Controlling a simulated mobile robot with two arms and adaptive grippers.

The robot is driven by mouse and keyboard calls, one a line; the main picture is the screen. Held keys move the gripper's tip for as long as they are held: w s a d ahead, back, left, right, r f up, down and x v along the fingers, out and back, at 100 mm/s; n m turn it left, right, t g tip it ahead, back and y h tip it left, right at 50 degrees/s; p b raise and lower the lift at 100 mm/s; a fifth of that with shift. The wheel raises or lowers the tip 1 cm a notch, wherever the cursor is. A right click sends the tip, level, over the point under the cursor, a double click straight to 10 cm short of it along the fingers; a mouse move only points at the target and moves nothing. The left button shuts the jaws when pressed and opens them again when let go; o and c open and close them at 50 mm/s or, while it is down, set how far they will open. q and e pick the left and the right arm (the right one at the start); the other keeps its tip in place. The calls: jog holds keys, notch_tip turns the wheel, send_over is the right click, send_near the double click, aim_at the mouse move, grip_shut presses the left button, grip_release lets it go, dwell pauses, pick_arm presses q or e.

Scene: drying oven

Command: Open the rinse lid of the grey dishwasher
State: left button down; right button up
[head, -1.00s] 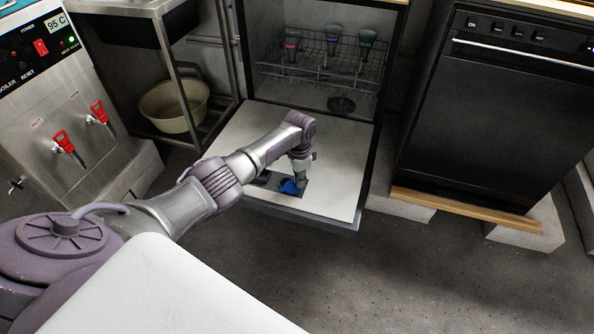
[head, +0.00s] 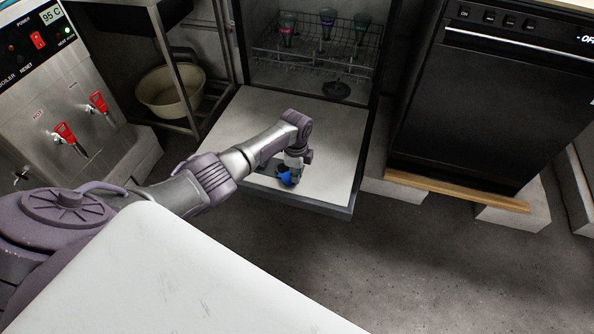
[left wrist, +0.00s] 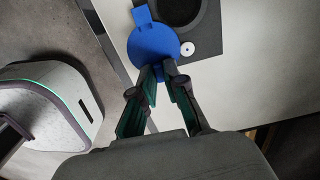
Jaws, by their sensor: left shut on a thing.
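The grey dishwasher's door (head: 330,125) is folded down flat, with its pale inner face up. The blue rinse lid (head: 285,177) is on a dark panel in that door. In the left wrist view the round blue lid (left wrist: 152,45) is swung aside from a dark round opening (left wrist: 180,8) in the panel, which is uncovered. My left gripper (left wrist: 164,76) is shut on the lid's near edge. In the head view my left gripper (head: 293,172) is low over the door and partly hides the panel. My right gripper is not in view.
A wire rack (head: 315,55) with several glasses stands inside the dishwasher. A black closed appliance (head: 490,110) is to the right. A boiler with red taps (head: 65,132) and a shelf with a beige basin (head: 170,92) are at left. Floor in front is clear.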

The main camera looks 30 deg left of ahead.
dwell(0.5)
pick_arm(q)
jog(key=c, duration=1.2)
grip_release()
jog(key=shift+r, duration=0.1)
notch_tip(320, 180, up, 12)
